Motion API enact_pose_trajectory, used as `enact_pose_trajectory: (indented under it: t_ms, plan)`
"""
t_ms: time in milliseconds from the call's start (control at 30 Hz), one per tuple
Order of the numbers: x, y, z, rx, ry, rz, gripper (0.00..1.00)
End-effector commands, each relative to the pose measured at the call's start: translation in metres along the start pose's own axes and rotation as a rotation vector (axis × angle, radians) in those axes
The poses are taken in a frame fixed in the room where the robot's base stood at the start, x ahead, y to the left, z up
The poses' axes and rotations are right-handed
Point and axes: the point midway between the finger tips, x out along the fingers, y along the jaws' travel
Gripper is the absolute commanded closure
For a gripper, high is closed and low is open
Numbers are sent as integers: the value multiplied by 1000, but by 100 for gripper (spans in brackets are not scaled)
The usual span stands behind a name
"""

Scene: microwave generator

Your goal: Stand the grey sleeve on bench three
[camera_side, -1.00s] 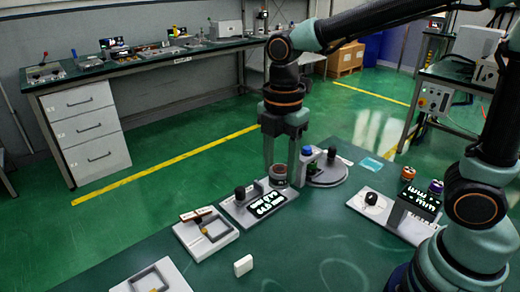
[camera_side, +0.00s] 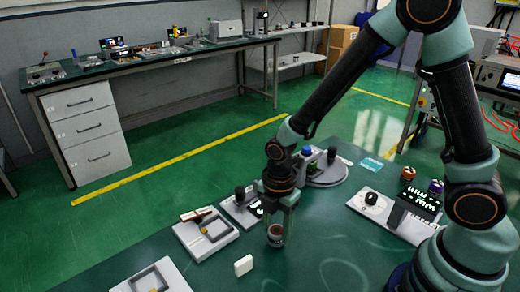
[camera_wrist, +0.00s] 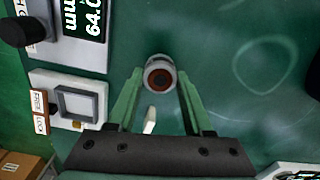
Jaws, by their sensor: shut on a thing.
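My gripper (camera_side: 277,228) is shut on a short grey sleeve (camera_side: 276,236) with a reddish-brown inside, low over the green table top. In the wrist view the sleeve (camera_wrist: 159,62) sits between my fingertips (camera_wrist: 160,74), its round end facing the camera. It looks upright. I cannot tell whether its bottom touches the table. No label reading bench three is legible, so I cannot tell which place that is.
A small white block (camera_side: 243,265) stands to the left of the sleeve. Panels with square frames (camera_side: 205,234) (camera_side: 152,279) lie further left. A display panel (camera_side: 240,210) and a round plate (camera_side: 327,172) are behind. A knob panel (camera_side: 372,203) is right. Table between is clear.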

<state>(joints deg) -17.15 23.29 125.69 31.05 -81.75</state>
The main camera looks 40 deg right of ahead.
Motion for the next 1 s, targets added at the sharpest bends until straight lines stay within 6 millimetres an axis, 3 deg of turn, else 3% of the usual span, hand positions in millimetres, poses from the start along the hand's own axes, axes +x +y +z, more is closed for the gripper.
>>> enact_pose_trajectory:
  t_ms: [133, 533, 567, 600, 1000]
  plan:
    - [12, 0, 0, 0, 0, -1, 100]
    - [15, 0, 0, 0, 0, 1, 100]
    - [15, 0, 0, 0, 0, 1, 38]
    - [15, 0, 0, 0, 0, 1, 23]
    - [12, 0, 0, 0, 0, 2, 19]
